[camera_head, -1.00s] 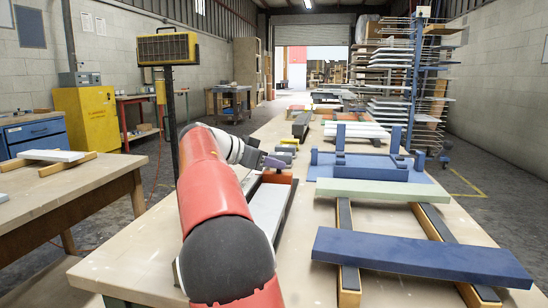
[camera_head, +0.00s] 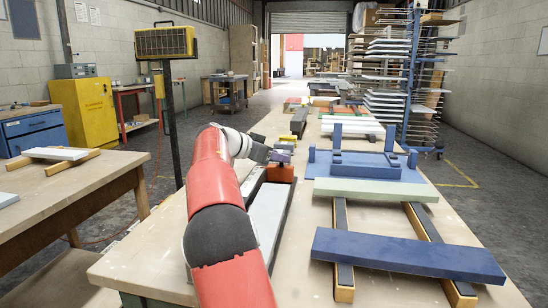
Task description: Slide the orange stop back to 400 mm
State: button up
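The orange stop (camera_head: 281,173) is a small orange-red block at the far part of a long rail. The rail (camera_head: 266,218) has a pale top and dark sides, and runs toward me along the left of the long bench. My red arm reaches forward over the left edge of the bench. My gripper (camera_head: 279,156) is at the stop's upper far side, with a purple part showing just above the orange. The fingertips are small and partly hidden, so I cannot tell whether they touch the stop or are open. No scale marks are readable.
A blue frame (camera_head: 366,165) stands beyond. A side table (camera_head: 85,190) is at left. Bare bench top lies between rail and bearers.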

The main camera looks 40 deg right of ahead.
jog(key=shift+o, duration=0.4)
jog(key=shift+f, duration=0.1)
jog(key=shift+a, duration=0.1)
jog(key=shift+a, duration=0.35)
jog(key=v, duration=0.7)
jog(key=shift+d+b, duration=0.1)
jog(key=shift+b, duration=0.2)
